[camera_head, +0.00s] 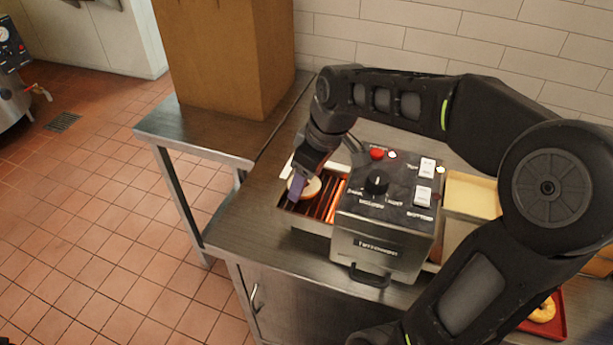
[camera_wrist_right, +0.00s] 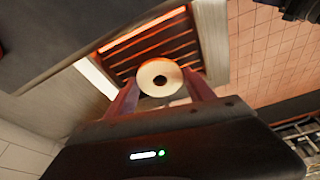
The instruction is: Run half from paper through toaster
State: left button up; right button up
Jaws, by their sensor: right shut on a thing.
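The toaster (camera_head: 375,250) stands on the steel counter, with knobs and switches on its dark top. Its slatted feed opening (camera_head: 318,208) on the left side glows orange, and the glow also shows in the right wrist view (camera_wrist_right: 140,38). My right gripper (camera_head: 302,188) reaches over the toaster and is shut on a bagel half (camera_head: 311,187). In the right wrist view the pale, round half with its centre hole (camera_wrist_right: 160,77) sits between the two fingers, over the slats. I cannot tell whether it touches them.
A pale tray (camera_head: 472,195) lies right of the toaster. A red tray (camera_head: 556,322) with a bagel (camera_head: 543,310) is at the lower right, partly behind my arm. A tall brown box (camera_head: 225,55) stands on the side table to the left.

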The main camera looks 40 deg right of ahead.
jog(key=o, duration=1.7)
jog(key=shift+r, duration=0.1)
notch_tip(320, 180, up, 7)
jog(key=p, duration=0.5)
